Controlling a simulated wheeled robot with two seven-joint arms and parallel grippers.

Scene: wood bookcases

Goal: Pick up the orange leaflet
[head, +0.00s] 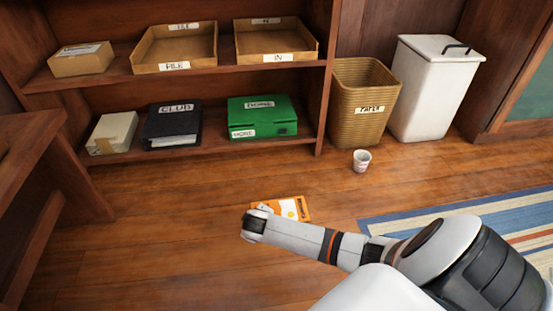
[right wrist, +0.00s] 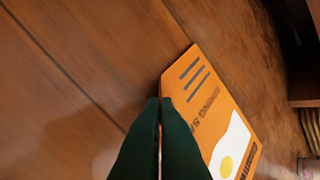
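The orange leaflet (head: 293,209) lies on the wooden floor in front of the bookcase, with a white patch and a yellow disc on its face. My right gripper (head: 262,211) reaches in from the right and hides the leaflet's left part in the head view. In the right wrist view the leaflet (right wrist: 213,112) shows face-on, with dark lines and lettering. The two dark green fingers (right wrist: 160,101) are together, with only a thin slit between them, over the leaflet's left edge. Contact cannot be told. My left gripper is not in view.
A paper cup (head: 361,161) stands on the floor near a wicker basket (head: 362,108) and a white lidded bin (head: 432,88). A striped rug (head: 480,232) lies at right. The bookcase shelf (head: 205,148) holds boxes and binders. Floor left of the leaflet is clear.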

